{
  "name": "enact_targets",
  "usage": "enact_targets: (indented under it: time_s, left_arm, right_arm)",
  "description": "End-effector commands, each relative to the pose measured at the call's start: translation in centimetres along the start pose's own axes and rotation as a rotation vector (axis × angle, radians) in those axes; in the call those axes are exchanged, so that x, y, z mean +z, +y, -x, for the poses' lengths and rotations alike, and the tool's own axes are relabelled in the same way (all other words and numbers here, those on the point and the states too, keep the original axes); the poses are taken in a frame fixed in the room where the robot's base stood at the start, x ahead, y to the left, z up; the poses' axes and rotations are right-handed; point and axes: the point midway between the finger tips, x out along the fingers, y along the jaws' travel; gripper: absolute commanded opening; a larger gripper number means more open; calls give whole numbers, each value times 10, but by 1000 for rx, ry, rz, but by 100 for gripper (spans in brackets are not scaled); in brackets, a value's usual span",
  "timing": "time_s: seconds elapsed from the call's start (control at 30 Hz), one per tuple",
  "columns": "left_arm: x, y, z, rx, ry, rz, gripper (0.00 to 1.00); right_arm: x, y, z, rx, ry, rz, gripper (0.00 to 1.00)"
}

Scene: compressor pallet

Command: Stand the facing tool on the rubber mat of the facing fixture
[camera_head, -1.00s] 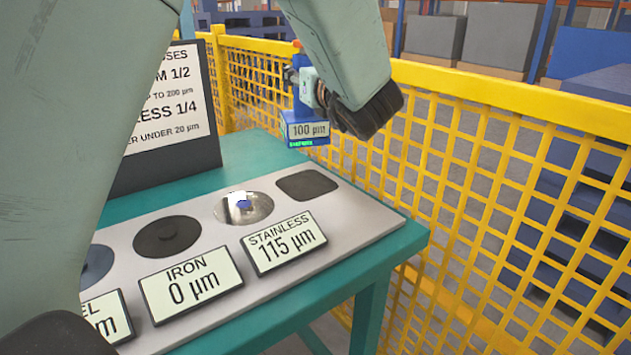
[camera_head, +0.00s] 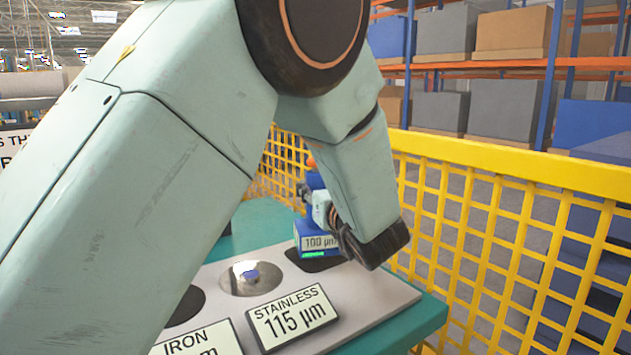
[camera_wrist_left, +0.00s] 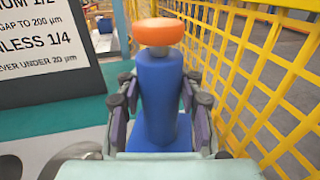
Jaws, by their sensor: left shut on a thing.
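The facing tool (camera_head: 317,240) is a blue body with an orange knob and a display reading 100 µm. My left gripper (camera_head: 320,207) is shut on it. In the left wrist view the tool (camera_wrist_left: 157,95) stands upright between the two fingers, with the orange knob above them. In the head view its base is at the dark rubber mat (camera_head: 322,265), at the right end of the grey fixture plate (camera_head: 375,296). The base covers part of the mat; I cannot tell whether they touch. My right gripper is not in view.
A shiny disc with a blue spot (camera_head: 251,277) lies left of the mat, behind the STAINLESS 115 µm sign (camera_head: 292,317). An IRON sign (camera_head: 195,343) stands further left. A yellow mesh fence (camera_head: 480,240) runs close behind the teal table (camera_head: 262,222).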

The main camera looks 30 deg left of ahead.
Motion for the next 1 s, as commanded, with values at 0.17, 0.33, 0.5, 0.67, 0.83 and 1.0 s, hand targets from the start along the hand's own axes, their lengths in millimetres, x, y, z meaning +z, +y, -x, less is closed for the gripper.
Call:
enact_targets:
  time_s: [0.17,0.33,0.5,0.67,0.83,1.0]
  left_arm:
    - [-13,-2,0,-1,-9,3,0]
    - [-12,-2,0,-1,-9,4,0]
    - [-14,-2,0,-1,-9,4,0]
    - [-18,-1,0,0,1,-1,42]
    - [-18,-1,0,0,1,-1,56]
    - [-18,-1,0,0,0,-1,60]
  right_arm:
    - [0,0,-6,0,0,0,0]
    - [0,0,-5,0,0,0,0]
    - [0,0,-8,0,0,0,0]
    - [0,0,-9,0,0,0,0]
    - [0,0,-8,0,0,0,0]
    - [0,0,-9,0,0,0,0]
